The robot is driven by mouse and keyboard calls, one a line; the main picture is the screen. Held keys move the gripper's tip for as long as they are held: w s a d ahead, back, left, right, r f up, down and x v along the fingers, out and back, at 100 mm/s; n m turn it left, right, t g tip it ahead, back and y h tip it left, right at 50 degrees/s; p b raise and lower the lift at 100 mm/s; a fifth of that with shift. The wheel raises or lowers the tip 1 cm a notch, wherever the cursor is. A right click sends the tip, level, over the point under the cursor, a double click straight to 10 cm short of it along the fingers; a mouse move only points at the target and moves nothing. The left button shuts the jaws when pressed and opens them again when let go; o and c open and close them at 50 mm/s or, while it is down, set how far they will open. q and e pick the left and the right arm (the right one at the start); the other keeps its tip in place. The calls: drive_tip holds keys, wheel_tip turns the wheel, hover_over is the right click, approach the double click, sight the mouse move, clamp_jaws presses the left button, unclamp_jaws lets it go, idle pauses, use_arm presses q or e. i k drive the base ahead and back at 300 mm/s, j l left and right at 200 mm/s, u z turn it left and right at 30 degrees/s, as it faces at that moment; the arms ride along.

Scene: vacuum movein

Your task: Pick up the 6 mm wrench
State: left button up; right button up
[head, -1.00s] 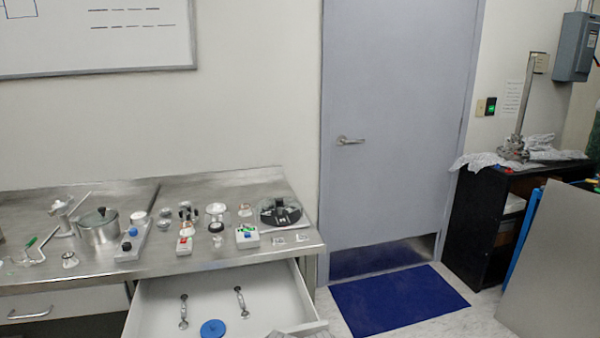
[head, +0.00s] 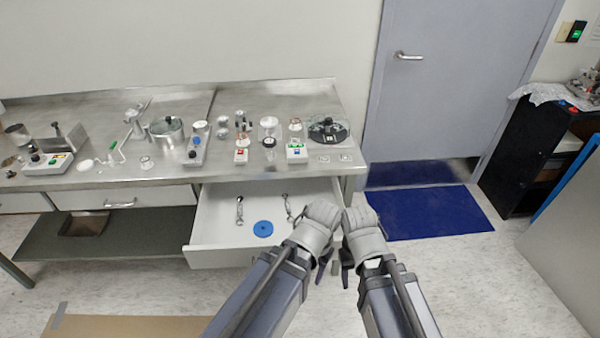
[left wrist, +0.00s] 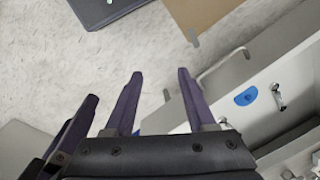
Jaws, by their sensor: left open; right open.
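Two silver wrenches lie in the open white drawer (head: 217,232). One wrench (head: 239,210) is at the left and the other (head: 287,207) is nearer the right side. No size marking is legible, so I cannot tell which is 6 mm. One wrench (left wrist: 279,97) also shows in the left wrist view. My left gripper (head: 324,268) and right gripper (head: 346,270) are side by side at the drawer's front right, apart from the wrenches. The left gripper (left wrist: 159,88) is open and empty, with floor between its fingers. The right gripper is open; its fingers are partly hidden.
A blue disc (head: 263,229) lies in the drawer. The metal counter (head: 80,108) above holds a pot (head: 166,131), switch boxes and several small parts. A cardboard sheet (head: 130,326) lies on the floor. A blue mat (head: 425,212) lies before the door.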

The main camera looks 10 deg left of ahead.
sight(286, 201)
drive_tip(key=i+l, duration=0.4)
drive_tip(key=l, duration=0.25)
drive_tip(key=i+l, duration=0.2)
drive_tip(key=l+u, duration=0.05)
drive_tip(key=l, duration=0.05)
